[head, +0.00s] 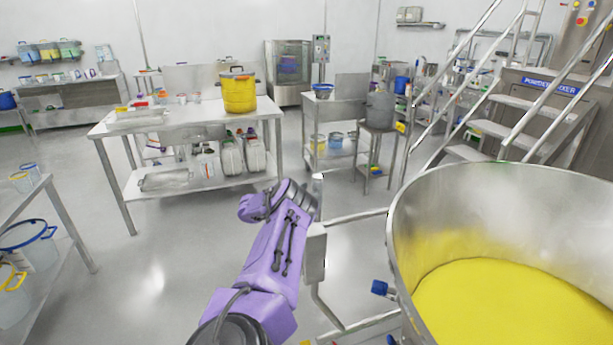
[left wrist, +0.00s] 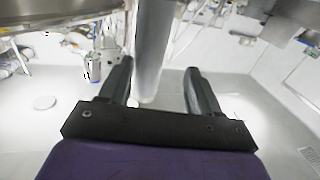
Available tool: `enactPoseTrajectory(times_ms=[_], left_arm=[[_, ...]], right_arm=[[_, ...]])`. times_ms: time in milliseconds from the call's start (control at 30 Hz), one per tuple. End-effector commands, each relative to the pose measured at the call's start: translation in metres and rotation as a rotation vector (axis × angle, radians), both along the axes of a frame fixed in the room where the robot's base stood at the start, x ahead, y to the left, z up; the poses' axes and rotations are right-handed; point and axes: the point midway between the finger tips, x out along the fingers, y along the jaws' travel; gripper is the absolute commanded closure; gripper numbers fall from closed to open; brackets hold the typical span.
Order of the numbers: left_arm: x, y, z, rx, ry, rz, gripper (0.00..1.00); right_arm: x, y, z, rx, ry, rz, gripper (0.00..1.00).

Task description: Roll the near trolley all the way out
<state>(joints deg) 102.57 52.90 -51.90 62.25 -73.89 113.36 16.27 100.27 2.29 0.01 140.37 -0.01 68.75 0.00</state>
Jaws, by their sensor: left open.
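The near trolley carries a large steel bowl (head: 520,190) holding yellow powder (head: 510,300), at the right of the head view. Its pale metal frame rails (head: 355,217) run left from the bowl to an upright bar (head: 318,183). My purple left arm reaches out to this bar, and my left gripper (head: 311,196) is at it, its fingers mostly hidden in the head view. In the left wrist view the left gripper (left wrist: 158,88) is open, with the smooth metal bar (left wrist: 151,55) between its two dark fingers. Whether the fingers touch the bar cannot be told. My right gripper is not in view.
A steel table (head: 190,118) with a yellow drum (head: 238,92) stands beyond my arm. A bench (head: 62,240) with tubs is at the left. Steel stairs (head: 520,130) rise behind the bowl. The floor between bench and trolley (head: 150,275) is clear.

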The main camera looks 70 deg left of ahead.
Motion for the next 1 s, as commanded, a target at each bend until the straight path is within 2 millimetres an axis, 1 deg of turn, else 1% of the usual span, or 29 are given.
enactPoseTrajectory(times_ms=[200, 300, 367, 600, 700, 833, 1000], left_arm=[[0.006, -0.004, -0.001, -0.001, 0.002, -0.010, 0.37], [0.001, -0.004, -0.002, -0.001, 0.002, -0.009, 0.37], [-0.007, -0.005, -0.003, -0.002, 0.004, -0.009, 0.37], [-0.064, -0.011, -0.003, -0.001, 0.004, -0.008, 0.37], [-0.083, -0.014, -0.003, -0.001, 0.003, -0.009, 0.37], [-0.097, -0.015, -0.002, -0.002, 0.001, -0.008, 0.37], [-0.100, -0.016, -0.001, 0.000, 0.001, -0.009, 0.37]], right_arm=[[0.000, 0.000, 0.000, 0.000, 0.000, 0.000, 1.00], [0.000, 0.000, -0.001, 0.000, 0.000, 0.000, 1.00], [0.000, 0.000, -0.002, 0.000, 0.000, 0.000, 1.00], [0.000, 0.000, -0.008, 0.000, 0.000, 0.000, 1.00], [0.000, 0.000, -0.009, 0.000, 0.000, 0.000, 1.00], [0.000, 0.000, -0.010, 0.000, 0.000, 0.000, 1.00], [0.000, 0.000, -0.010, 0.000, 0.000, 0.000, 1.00]])
